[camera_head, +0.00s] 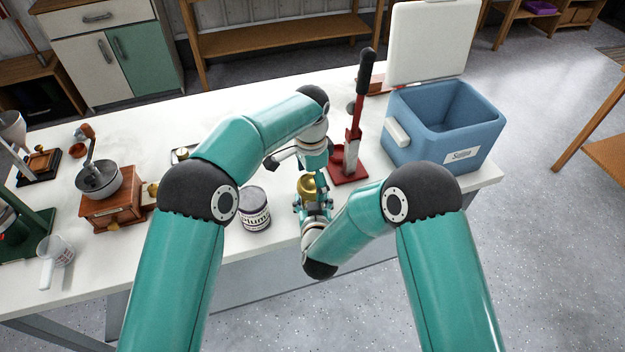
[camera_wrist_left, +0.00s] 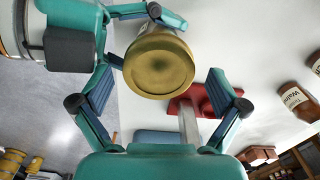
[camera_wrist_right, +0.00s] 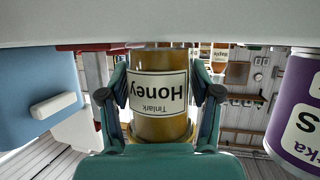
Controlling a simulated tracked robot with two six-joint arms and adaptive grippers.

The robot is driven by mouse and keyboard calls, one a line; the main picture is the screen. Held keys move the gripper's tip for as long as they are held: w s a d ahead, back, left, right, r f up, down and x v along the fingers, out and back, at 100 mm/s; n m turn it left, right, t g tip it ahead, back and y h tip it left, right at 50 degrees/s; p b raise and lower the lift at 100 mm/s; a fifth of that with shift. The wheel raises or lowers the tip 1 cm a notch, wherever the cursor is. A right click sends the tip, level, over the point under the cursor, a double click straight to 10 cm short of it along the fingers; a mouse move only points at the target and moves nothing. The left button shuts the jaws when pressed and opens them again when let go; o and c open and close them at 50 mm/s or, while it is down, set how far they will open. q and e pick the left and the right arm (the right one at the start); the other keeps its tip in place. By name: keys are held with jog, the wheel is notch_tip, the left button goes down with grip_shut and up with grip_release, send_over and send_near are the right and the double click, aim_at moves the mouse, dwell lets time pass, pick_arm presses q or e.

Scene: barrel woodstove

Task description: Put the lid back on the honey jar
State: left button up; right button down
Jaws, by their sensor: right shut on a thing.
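The honey jar (camera_wrist_right: 160,92), amber glass with a white label, appears upside down in the right wrist view. My right gripper (camera_wrist_right: 160,80) is shut on its sides. A round gold lid (camera_wrist_left: 158,68) sits at the top of the jar in the left wrist view; whether it is fully seated cannot be told. The lid also shows in the head view (camera_head: 307,185). My left gripper (camera_wrist_left: 160,88) is open above the lid, its fingers spread wide and apart from it. In the head view the left gripper (camera_head: 312,160) is partly hidden by its arm.
A labelled tin (camera_head: 254,210) stands left of the jar, near the table's front edge. A red press (camera_head: 350,160) with a tall handle and an open blue cooler (camera_head: 440,125) stand behind and to the right. A wooden grinder (camera_head: 112,208) stands at left.

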pick_arm(q)
notch_tip(320, 180, up, 12)
dwell(0.7)
jog(key=shift+f, duration=0.1)
pick_arm(e)
jog(key=shift+c, duration=0.8)
grip_release()
jog(key=v, duration=1.2)
